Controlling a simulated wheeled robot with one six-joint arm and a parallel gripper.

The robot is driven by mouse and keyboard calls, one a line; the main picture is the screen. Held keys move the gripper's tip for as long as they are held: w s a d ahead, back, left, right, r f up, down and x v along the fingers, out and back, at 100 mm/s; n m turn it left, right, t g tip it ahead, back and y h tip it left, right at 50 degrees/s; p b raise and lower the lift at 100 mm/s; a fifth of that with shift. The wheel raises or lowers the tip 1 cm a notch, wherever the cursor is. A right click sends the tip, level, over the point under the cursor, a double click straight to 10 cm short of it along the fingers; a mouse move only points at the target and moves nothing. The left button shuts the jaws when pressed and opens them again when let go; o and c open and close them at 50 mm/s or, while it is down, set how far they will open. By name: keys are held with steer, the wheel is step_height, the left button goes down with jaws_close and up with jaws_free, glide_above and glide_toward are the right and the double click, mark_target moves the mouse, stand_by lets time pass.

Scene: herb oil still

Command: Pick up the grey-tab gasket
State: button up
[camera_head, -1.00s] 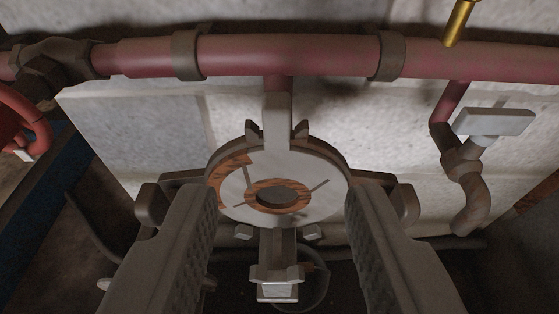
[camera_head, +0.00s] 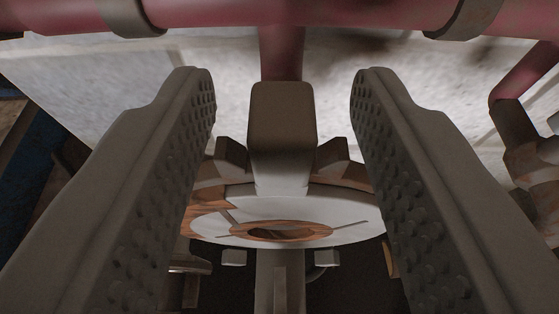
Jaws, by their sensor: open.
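The grey-tab gasket shows as a round pale disc (camera_head: 345,213) with rust-brown patches and a dark central hole. Its blocky grey tab (camera_head: 282,135) rises at the far side of the disc, in the middle of the view. My gripper (camera_head: 283,95) is open, with one studded finger left of the tab and the other right of it. Clear gaps show between the tab and both fingers. The fingers hide parts of the disc's left and right sides. I cannot tell whether the tab lies at the same depth as the fingertips.
Small dark lugs (camera_head: 332,156) flank the tab, and a bracket (camera_head: 280,285) stands below the disc. A red pipe (camera_head: 285,12) with collars crosses the top, and a short red stub drops behind the tab. A rusty bent pipe (camera_head: 525,150) is at the right, before a pale wall.

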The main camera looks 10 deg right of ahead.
steer(key=shift+w+d+f, duration=0.1)
steer(key=shift+w+f, duration=0.05)
steer(key=shift+w, duration=0.3)
steer(key=shift+c, duration=0.4)
jaws_close()
steer(key=shift+s, duration=0.1)
